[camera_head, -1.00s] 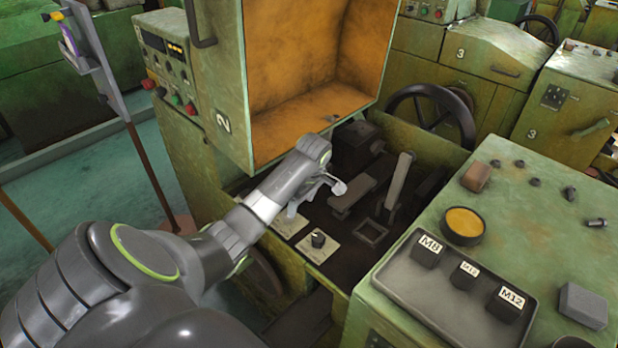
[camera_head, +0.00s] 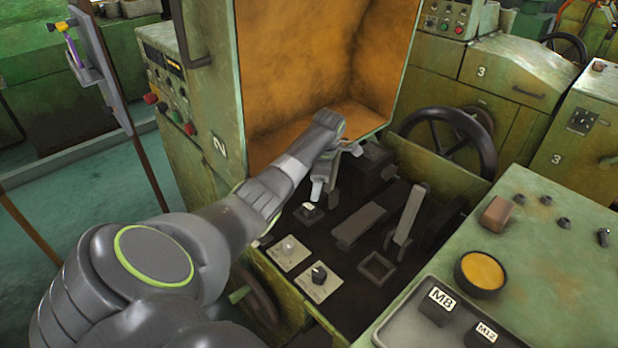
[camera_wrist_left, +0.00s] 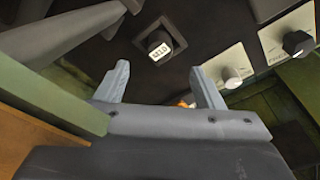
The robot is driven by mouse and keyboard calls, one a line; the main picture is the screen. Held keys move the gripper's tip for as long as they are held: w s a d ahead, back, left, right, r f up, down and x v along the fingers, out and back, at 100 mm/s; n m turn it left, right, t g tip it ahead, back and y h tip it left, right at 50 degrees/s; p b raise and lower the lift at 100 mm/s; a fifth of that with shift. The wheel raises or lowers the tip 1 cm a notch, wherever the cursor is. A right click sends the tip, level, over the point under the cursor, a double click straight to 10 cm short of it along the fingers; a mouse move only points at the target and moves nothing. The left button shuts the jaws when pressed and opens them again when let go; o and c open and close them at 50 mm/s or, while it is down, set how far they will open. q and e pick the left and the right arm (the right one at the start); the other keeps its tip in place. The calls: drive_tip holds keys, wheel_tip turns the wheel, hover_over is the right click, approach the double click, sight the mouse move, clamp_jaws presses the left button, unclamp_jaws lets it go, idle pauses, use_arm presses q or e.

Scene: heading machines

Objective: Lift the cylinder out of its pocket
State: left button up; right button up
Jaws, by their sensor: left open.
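A small dark piece with a white printed label on top (camera_head: 308,212) stands in a dark seat on the machine's bed; I take it for the cylinder, though its sides are mostly hidden. In the left wrist view the labelled piece (camera_wrist_left: 160,45) lies ahead of the fingertips, roughly centred between them. My left gripper (camera_head: 333,172) is above and slightly right of it in the head view, apart from it. In the left wrist view the left gripper (camera_wrist_left: 160,78) has its two pale fingers spread, with nothing between them. My right gripper is out of view.
Two knobs on pale plates, one white (camera_head: 289,246) and one black (camera_head: 319,274), sit nearby. Levers (camera_head: 409,214) rise to the right. The orange-lined guard (camera_head: 300,80) stands behind the arm. A tray (camera_head: 400,320) holds labelled blocks.

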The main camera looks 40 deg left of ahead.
sight(309, 206)
use_arm(q)
drive_tip(key=f, duration=0.2)
drive_tip(key=a+f, duration=0.1)
drive_tip(key=f, duration=0.2)
drive_tip(key=s+f, duration=0.1)
drive_tip(key=f, duration=0.2)
drive_tip(key=shift+a+f, duration=0.15)
drive_tip(key=shift+s, duration=0.1)
drive_tip(key=shift+c, duration=0.2)
drive_tip(key=c, duration=1.2)
clamp_jaws()
drive_tip(key=shift+p, duration=0.3)
